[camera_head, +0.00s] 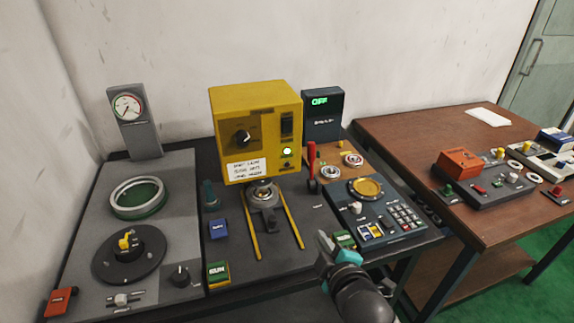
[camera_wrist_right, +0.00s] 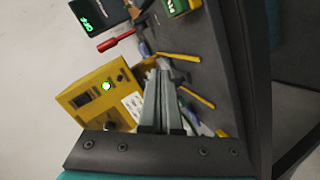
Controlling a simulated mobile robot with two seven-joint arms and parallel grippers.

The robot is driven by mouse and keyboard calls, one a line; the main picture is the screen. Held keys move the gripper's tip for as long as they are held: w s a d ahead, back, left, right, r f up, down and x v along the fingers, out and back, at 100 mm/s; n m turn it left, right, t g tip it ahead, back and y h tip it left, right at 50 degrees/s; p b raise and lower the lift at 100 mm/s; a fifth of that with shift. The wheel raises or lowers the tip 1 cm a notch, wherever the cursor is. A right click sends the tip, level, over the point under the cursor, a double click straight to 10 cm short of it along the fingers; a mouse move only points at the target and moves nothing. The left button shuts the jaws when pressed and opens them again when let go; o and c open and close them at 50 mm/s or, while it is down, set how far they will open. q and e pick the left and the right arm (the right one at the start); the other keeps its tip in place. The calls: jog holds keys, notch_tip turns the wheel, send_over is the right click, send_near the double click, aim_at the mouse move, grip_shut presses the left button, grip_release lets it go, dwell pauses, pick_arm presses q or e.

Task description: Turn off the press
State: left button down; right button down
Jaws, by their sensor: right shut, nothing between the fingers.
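The yellow press box (camera_head: 230,110) stands at the back of the middle bench. Its front has a black rotary knob (camera_head: 243,137), a dark rocker switch (camera_head: 287,124), a lit green lamp (camera_head: 287,152) and a white label (camera_head: 246,168). In the wrist view the yellow box (camera_wrist_right: 75,97) appears turned sideways, with its green lamp (camera_wrist_right: 106,86) lit. My right gripper (camera_head: 324,243) is in front of and right of the press, over the bench's front part, apart from the box. Its fingers (camera_wrist_right: 161,75) are together and empty. My left gripper is out of view.
A dark display (camera_head: 322,103) behind reads OFF. A red-handled lever (camera_head: 311,160) stands right of the press. Yellow rails (camera_head: 249,225) flank the bearing seat (camera_head: 263,193). A keypad panel (camera_head: 390,225) lies on the right; a gauge (camera_head: 128,107) stands on the left.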

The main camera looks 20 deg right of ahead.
aim_at(287, 123)
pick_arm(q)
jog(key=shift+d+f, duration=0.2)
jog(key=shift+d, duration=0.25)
pick_arm(e)
notch_tip(287, 123, up, 15)
jog(key=w+a+n+t+y, duration=0.1)
jog(key=w+n+t, duration=0.1)
jog(key=n+t, duration=0.3)
jog(key=shift+w+a+r+n+t, duration=0.2)
jog(key=shift+w+a+n+t, duration=0.15)
jog(key=shift+n, duration=0.55)
jog(key=shift+w, duration=0.15)
pick_arm(q)
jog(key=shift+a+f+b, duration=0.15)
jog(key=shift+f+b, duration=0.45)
jog(key=shift+b, duration=0.15)
pick_arm(e)
jog(key=w, duration=0.4)
jog(key=w+r, duration=0.1)
jog(key=w, duration=0.8)
jog(key=shift+w+a+r, duration=0.2)
jog(key=shift+w+r, duration=0.1)
jog(key=shift+w, duration=0.05)
